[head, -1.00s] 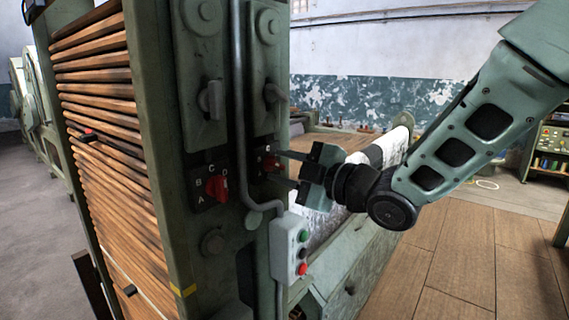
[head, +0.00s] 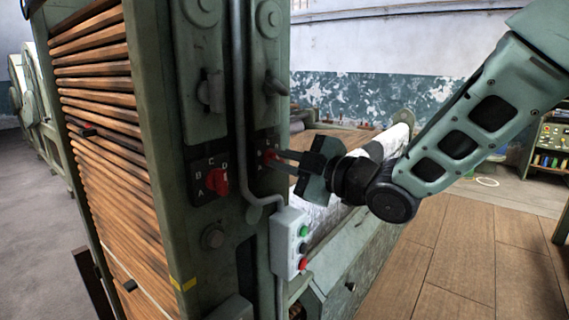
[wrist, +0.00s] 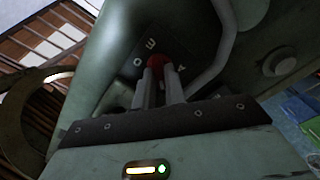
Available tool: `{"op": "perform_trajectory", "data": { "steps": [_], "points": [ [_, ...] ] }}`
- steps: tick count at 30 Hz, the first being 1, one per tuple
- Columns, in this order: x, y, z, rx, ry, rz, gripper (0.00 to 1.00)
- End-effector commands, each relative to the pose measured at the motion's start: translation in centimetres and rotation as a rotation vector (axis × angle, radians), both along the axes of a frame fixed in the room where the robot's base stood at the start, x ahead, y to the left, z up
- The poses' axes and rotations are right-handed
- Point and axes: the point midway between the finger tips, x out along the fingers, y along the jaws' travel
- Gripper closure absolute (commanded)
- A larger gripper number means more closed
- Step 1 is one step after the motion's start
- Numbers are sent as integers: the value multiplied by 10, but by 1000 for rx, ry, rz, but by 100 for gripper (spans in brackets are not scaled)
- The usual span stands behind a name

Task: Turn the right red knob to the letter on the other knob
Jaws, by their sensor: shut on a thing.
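The right red knob (head: 268,155) sits on a dark lettered plate on the machine's green post. My gripper (head: 276,158) reaches it from the right, with its fingers close together and shut on the knob. In the wrist view the knob (wrist: 156,62) shows red between the fingertips (wrist: 158,76), with pale letters around it; its pointer direction is hidden. The other red knob (head: 217,182) is to the left on a plate (head: 203,169) marked A, B, C and D. Its handle seems to lean toward D.
A grey conduit (head: 240,110) runs down between the two knob plates and bends to a button box (head: 290,243) below my gripper. Grey levers (head: 212,92) stick out above the plates. Wooden slats (head: 105,130) fill the left side.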

Motion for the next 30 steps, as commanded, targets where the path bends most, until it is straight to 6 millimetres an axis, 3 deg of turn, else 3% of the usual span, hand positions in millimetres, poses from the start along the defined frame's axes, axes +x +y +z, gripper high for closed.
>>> {"op": "perform_trajectory", "data": {
  "steps": [30],
  "points": [
    [1,-2,0,506,652,-1,100]
  ]
}}
